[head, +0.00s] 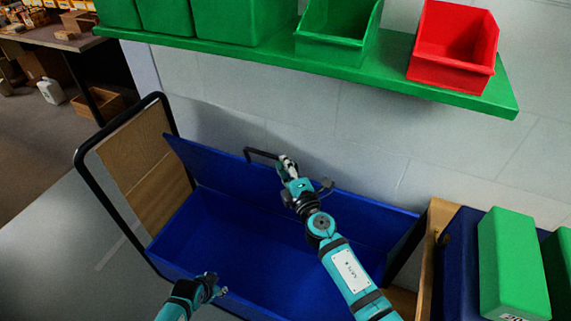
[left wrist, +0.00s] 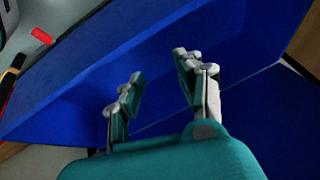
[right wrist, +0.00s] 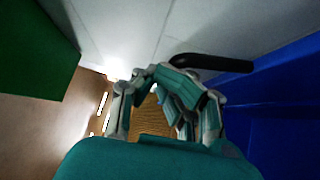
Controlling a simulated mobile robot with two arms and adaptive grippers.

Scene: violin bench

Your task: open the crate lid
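The blue crate (head: 243,238) is open, its inside bare. Its blue lid (head: 215,165) stands raised along the wall side, leaning back. A black handle (head: 262,154) is on the lid; it also shows in the right wrist view (right wrist: 212,63). My left gripper (head: 213,288) is at the crate's front edge. In the left wrist view its fingers (left wrist: 158,68) are apart with nothing between them.
A green shelf (head: 390,82) with green bins and a red bin (head: 455,48) overhangs the crate. A black-framed wooden panel (head: 150,180) stands at the left end. Green boxes (head: 513,262) are on the right. The pale wall (head: 370,130) is close behind the lid.

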